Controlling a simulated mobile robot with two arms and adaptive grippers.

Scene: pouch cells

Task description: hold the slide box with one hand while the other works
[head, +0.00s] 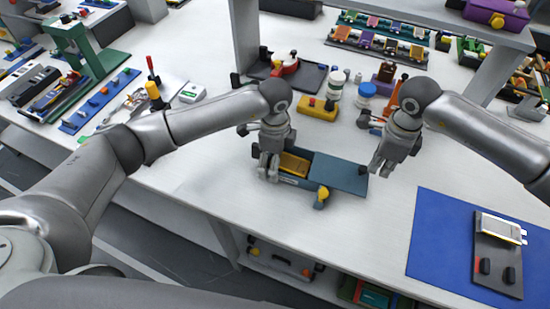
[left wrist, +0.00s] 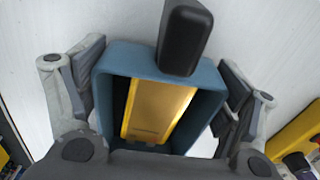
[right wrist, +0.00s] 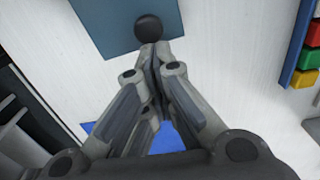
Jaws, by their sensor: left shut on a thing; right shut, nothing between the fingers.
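The slide box (head: 296,170) is blue and stands on the white bench. Its blue lid (head: 339,173) is slid out to the right, showing a yellow block (left wrist: 158,110) inside. My left gripper (head: 269,173) has its fingers on either side of the box's left part and is shut on it. A black upright piece (left wrist: 184,38) stands at the box's rim in the left wrist view. My right gripper (head: 379,168) is shut and empty at the lid's right end. Its fingertips are close to a black knob (right wrist: 149,27); I cannot tell whether they touch.
A yellow knob (head: 322,196) sits at the box's front. Behind stand a yellow block (head: 317,108) and blue-capped jar (head: 365,93). A blue mat (head: 428,240) with a dark board (head: 497,262) lies at right. The bench in front and left of the box is clear.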

